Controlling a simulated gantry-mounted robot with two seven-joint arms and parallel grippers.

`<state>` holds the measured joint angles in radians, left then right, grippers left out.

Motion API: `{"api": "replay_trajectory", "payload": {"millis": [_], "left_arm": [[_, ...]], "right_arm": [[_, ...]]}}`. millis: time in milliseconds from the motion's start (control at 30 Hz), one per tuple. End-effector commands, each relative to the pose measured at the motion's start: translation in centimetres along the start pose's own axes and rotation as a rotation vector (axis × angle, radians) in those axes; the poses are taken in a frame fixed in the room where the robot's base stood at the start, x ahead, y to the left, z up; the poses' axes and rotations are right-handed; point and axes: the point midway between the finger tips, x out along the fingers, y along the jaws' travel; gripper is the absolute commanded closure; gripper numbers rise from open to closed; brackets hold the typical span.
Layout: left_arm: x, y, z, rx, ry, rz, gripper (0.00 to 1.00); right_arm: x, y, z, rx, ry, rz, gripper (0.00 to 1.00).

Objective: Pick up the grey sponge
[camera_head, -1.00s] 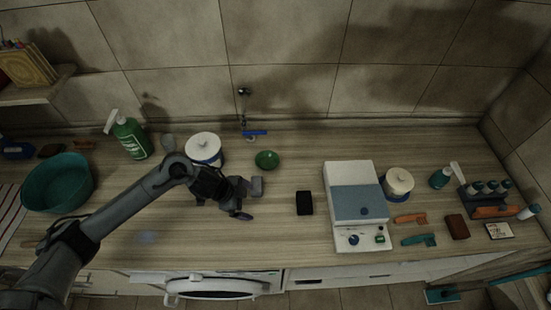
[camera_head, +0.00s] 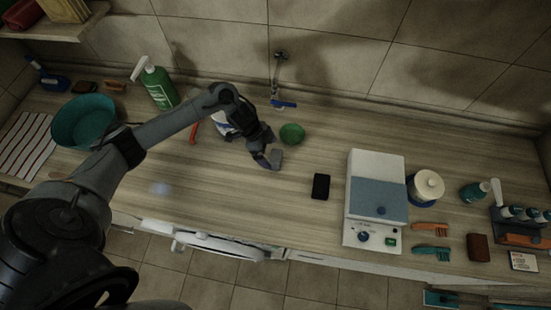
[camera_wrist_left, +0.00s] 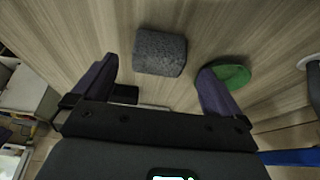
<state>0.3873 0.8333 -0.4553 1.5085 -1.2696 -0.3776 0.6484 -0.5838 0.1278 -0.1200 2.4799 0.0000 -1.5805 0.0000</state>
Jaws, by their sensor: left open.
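The grey sponge (camera_wrist_left: 160,52) is a dark speckled block lying on the wooden counter in the left wrist view. It is ahead of my left gripper (camera_wrist_left: 157,84), roughly centred between the two spread fingers and apart from them. The left gripper is open and empty. In the head view my left gripper (camera_head: 264,158) hangs over the counter, right beside the sponge (camera_head: 276,157), whose left part seems hidden by the gripper. My right gripper is in neither view.
A black block (camera_head: 320,186) lies to the right, then a white and blue appliance (camera_head: 377,190). A white tub (camera_head: 228,124) is partly behind my arm. Front counter is clear.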

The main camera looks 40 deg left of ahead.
Motion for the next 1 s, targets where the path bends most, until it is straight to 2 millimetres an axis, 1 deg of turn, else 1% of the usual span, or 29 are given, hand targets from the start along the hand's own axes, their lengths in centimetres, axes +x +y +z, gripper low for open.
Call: {"api": "replay_trajectory", "payload": {"millis": [200,333,467,667,700,767,1000], "left_arm": [[2.5,0.3,-1.1,-0.001,0.001,0.004,0.0],[4.0,0.2,-0.9,-0.002,0.001,0.002,0.0],[4.6,0.2,-0.9,0.0,0.0,0.001,0.0],[4.7,0.2,-0.9,0.001,0.0,0.0,0.0],[4.7,0.2,-0.9,0.001,0.0,0.0,0.02],[4.7,0.2,-0.9,0.001,0.0,0.0,0.11],[4.7,0.2,-0.9,0.0,0.0,0.0,0.47]], "right_arm": [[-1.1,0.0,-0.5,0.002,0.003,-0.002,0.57],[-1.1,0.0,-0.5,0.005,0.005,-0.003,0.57],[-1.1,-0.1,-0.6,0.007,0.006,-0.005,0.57],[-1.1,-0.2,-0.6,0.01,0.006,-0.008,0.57],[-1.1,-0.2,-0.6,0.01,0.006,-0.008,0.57],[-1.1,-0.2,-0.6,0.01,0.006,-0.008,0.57],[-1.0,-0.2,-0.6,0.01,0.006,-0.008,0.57]]}}
